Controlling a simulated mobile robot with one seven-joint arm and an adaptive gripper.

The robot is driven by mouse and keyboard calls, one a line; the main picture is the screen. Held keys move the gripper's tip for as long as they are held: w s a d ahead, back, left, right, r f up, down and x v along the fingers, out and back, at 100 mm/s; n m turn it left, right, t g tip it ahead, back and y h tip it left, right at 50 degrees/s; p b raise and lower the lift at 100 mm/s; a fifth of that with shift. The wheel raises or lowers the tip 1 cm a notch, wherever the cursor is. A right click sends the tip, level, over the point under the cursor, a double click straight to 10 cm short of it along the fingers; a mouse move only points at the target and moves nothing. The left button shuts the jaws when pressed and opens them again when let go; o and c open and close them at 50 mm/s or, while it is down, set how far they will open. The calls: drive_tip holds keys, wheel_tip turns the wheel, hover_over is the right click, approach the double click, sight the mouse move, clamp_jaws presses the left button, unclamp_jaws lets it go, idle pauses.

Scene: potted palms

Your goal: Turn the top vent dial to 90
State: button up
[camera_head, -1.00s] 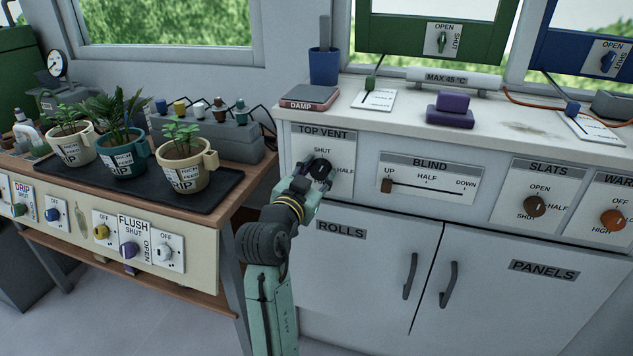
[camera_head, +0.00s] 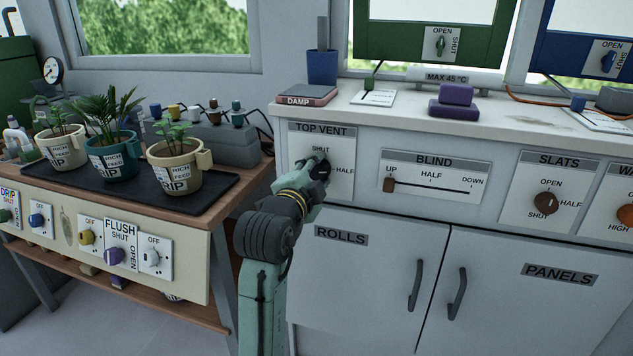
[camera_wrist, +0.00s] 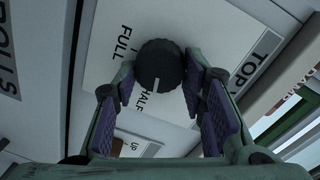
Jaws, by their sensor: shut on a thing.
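The top vent dial (camera_head: 320,168) is a round black knob on a white plate under the TOP VENT label. SHUT is printed above it and HALF to its right in the head view. In the wrist view the dial (camera_wrist: 160,62) has a white mark on its edge that points toward the word HALF. My gripper (camera_wrist: 159,82) has its purple-padded fingers on either side of the dial and is shut on it. In the head view my gripper (camera_head: 317,172) reaches the dial from below left and hides part of the plate, including the FULL label.
A BLIND slider (camera_head: 388,185) and a SLATS dial (camera_head: 545,203) are to the right on the same front. Cupboard doors with handles (camera_head: 415,285) are below. Potted plants (camera_head: 175,165) stand on a bench at left. A DAMP box (camera_head: 307,94) lies on the counter above.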

drive_tip(key=shift+m+b, duration=0.6)
drive_tip(key=shift+m, duration=0.4)
drive_tip(key=o, duration=1.2)
drive_tip(key=v, duration=1.2)
drive_tip(key=shift+d, duration=0.15)
